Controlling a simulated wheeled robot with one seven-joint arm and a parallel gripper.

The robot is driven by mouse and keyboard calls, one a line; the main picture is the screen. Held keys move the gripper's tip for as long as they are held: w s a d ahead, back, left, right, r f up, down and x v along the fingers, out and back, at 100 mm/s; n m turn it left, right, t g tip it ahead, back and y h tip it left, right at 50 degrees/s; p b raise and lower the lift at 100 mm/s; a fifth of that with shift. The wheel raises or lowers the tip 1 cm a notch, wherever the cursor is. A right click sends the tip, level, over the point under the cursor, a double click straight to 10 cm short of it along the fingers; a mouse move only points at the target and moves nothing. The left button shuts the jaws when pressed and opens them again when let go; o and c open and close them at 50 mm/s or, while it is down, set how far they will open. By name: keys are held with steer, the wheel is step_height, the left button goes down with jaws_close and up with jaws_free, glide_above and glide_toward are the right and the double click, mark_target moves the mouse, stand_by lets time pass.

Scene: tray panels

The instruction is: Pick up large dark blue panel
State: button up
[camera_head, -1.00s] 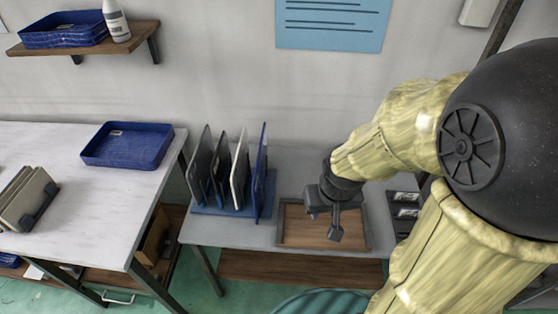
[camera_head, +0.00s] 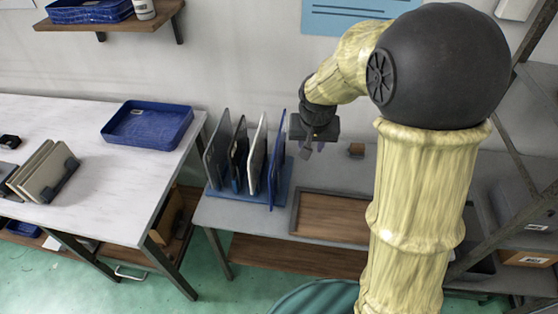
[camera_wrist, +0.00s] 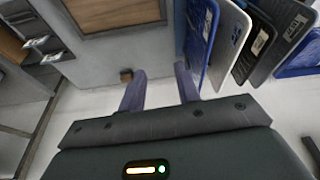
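The large dark blue panel (camera_head: 277,160) stands upright at the right end of a blue rack (camera_head: 236,203) on the grey bench. In the wrist view the blue panel (camera_wrist: 201,38) is right of the fingers, nearest to them of the racked panels. My gripper (camera_head: 313,150) is just right of the panel's upper part in the head view. In the wrist view my gripper (camera_wrist: 160,84) has its two purplish fingers apart with nothing between them. Whether a finger touches the panel is hard to tell; it looks apart.
A white panel (camera_head: 257,150) and darker grey panels stand left of the blue one in the rack. A wooden-bottomed tray (camera_head: 293,218) lies to the right. A small brown block (camera_head: 356,150) sits behind it. A blue tray (camera_head: 147,128) is on the white table.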

steer(key=m+t, duration=0.1)
glide_toward(279, 137)
steer(key=v, duration=0.4)
steer(key=shift+a+r+h+b, duration=0.1)
steer(key=shift+a+h+b, duration=0.2)
steer(key=shift+a+b, duration=0.05)
steer(key=p+x, duration=0.2)
steer(key=x, duration=1)
steer(key=shift+w, duration=0.1)
steer(key=shift+p+x, duration=1.05)
steer(key=shift+x, duration=1.65)
steer(key=shift+a, duration=0.15)
